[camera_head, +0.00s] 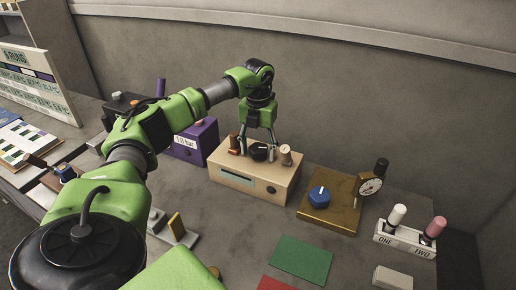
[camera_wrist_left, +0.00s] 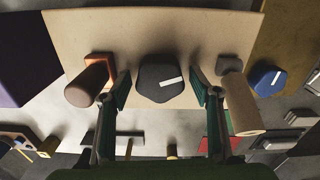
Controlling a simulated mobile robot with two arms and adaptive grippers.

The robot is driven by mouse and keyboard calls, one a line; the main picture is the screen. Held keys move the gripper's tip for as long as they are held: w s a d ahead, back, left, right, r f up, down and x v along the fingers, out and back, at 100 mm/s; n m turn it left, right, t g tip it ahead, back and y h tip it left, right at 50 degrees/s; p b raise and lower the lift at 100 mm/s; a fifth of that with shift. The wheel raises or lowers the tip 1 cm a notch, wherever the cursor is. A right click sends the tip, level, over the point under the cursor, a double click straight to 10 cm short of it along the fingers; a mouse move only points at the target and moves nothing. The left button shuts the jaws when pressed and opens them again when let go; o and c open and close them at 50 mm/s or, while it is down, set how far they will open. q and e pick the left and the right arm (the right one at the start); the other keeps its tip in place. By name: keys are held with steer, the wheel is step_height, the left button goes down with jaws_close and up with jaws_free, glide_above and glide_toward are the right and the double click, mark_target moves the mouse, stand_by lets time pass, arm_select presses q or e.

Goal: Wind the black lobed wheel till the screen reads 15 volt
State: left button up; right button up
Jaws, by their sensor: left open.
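The black lobed wheel (camera_head: 258,152) sits on top of a beige box (camera_head: 225,167), between a brown post (camera_head: 233,143) and a tan post (camera_head: 286,154). In the left wrist view the wheel (camera_wrist_left: 158,83) has a white mark on its right side. The screen (camera_head: 238,180) is a pale strip on the box front; its reading is too small to make out. My left gripper (camera_head: 257,142) points down over the wheel. Its open fingers (camera_wrist_left: 162,90) are on either side of the wheel, with gaps visible. My right gripper is not in view.
A purple box (camera_head: 197,142) reading "1.0 bar" stands left of the beige box. A brown base (camera_head: 330,208) with a blue knob (camera_head: 319,196) and a dial gauge (camera_head: 370,186) stands right. Green (camera_head: 301,258) and red pads lie in front. The two posts stand close outside my fingers.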

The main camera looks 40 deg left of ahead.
arm_select(q)
steer(key=shift+f, duration=0.1)
steer(key=c, duration=1.1)
steer(key=shift+m, duration=0.3)
